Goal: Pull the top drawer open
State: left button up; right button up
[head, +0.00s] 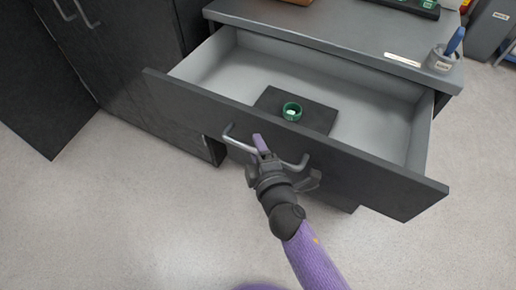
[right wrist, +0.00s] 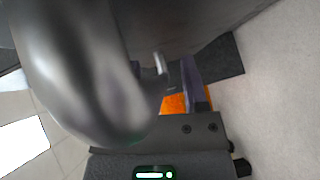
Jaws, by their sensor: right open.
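The top drawer (head: 390,190) stands pulled well out of the grey cabinet in the head view, its pale inside open to view. Its bar handle (head: 238,143) is on the middle of the dark front. My right gripper (head: 262,150) is at the handle, with a purple finger reaching up beside the bar. Its jaws are open. In the right wrist view the handle (right wrist: 75,75) looms large and blurred at the left, close to the purple finger (right wrist: 192,85). Whether they touch is not clear. My left gripper is out of view.
On the cabinet top (head: 330,30) stand a grey cup (head: 441,60) with a blue-handled tool and a dark tray (head: 415,7). Dark cupboards (head: 110,60) are at the left. The floor in front is clear.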

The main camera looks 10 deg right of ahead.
jog(key=shift+s+r, duration=0.1)
jog(key=shift+s, duration=0.35)
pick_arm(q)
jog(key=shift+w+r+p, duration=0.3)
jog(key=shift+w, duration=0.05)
pick_arm(e)
jog(key=v, duration=0.9)
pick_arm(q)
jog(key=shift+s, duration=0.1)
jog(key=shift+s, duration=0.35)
pick_arm(e)
jog(key=shift+s, duration=0.1)
